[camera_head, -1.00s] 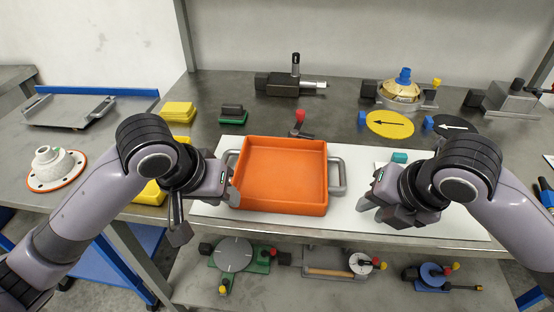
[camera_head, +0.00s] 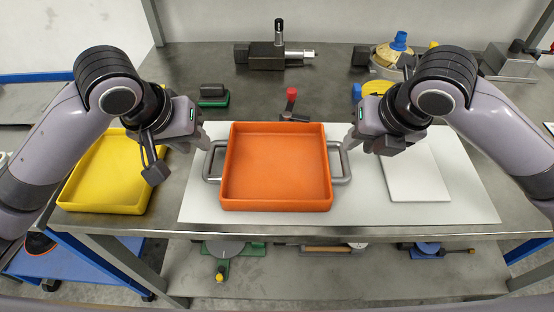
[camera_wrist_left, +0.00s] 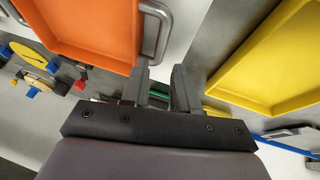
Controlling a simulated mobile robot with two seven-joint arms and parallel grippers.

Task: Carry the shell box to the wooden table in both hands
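The shell box, an orange open tray (camera_head: 276,170) with a grey loop handle on each side, sits on a white mat on the metal bench. My left gripper (camera_head: 203,138) is by the rear of the left handle (camera_head: 213,163). In the left wrist view its two fingers (camera_wrist_left: 160,88) are apart with nothing between them, and the handle (camera_wrist_left: 160,30) lies just beyond the fingertips. My right gripper (camera_head: 354,142) is by the rear of the right handle (camera_head: 342,162); whether its fingers are apart is unclear. No wooden table is in view.
A yellow tray (camera_head: 105,178) stands left of the mat (camera_head: 465,205). A white plate (camera_head: 415,178) lies at the mat's right. A red-knobbed tool (camera_head: 292,100) stands behind the box. A lower shelf (camera_head: 330,280) holds several fixtures.

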